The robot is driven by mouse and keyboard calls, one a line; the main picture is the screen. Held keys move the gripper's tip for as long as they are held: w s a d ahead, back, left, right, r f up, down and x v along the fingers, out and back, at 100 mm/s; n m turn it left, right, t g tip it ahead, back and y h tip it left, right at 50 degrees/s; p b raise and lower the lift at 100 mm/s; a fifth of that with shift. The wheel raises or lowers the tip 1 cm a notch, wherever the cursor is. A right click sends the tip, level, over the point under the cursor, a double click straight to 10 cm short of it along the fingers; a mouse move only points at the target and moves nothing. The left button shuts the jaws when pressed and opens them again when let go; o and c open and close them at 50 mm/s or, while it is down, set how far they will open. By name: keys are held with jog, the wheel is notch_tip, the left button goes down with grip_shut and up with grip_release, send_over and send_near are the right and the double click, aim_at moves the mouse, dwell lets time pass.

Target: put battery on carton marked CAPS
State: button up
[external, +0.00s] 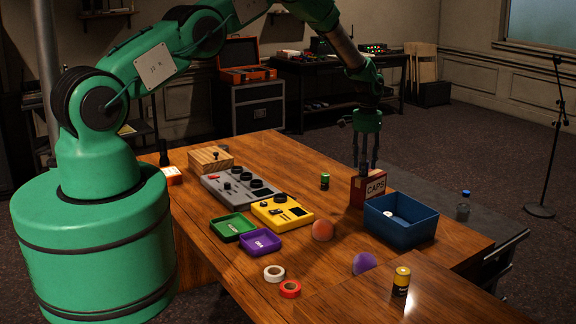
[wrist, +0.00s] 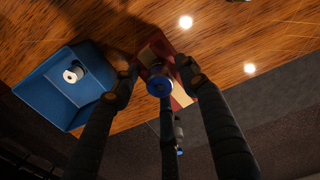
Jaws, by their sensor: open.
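The carton marked CAPS (external: 369,190) is a red box with a pale label, standing on the wooden desk. In the wrist view the carton (wrist: 182,97) lies beneath my fingers. My gripper (external: 366,167) points down just above it, with its fingers apart. A small dark cylinder with a blue end, seemingly a battery (wrist: 159,87), stands between the fingers over the carton top; it also shows small and dark in the external view (external: 364,169). Whether a finger touches it I cannot tell. A green battery (external: 325,181) and a yellow-and-black battery (external: 401,281) stand upright on the desk.
The desk left of the carton has some bare wood.

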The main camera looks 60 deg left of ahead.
notch_tip(320, 180, up, 12)
jog(key=b, duration=0.1)
jog(key=shift+f, duration=0.2)
dwell(1.0)
jog(key=s+d+r+t, duration=0.1)
jog(key=s+d+r, duration=0.2)
jog(key=s+r, duration=0.6)
jog(key=s+d+r+m+t, duration=0.1)
jog(key=s+d+r, duration=0.3)
jog(key=r, duration=1)
jog(key=s+d+r+t, duration=0.1)
jog(key=s+d+r, duration=0.2)
jog(key=s+r, duration=0.7)
jog(key=s+d+r+t, duration=0.15)
jog(key=s+r, duration=0.25)
jog(key=s, duration=0.5)
jog(key=s+d+r+g, duration=0.15)
jog(key=s+r, duration=0.25)
jog(key=s, duration=0.5)
jog(key=s+d+f+t, duration=0.1)
jog(key=s, duration=0.8)
jog(key=s+d+f+m+t, duration=0.1)
jog(key=s+d, duration=0.1)
jog(key=s, duration=0.7)
jog(key=shift+f+m+t, duration=0.3)
jog(key=shift+s+f+b, duration=0.1)
jog(key=shift+b, duration=0.25)
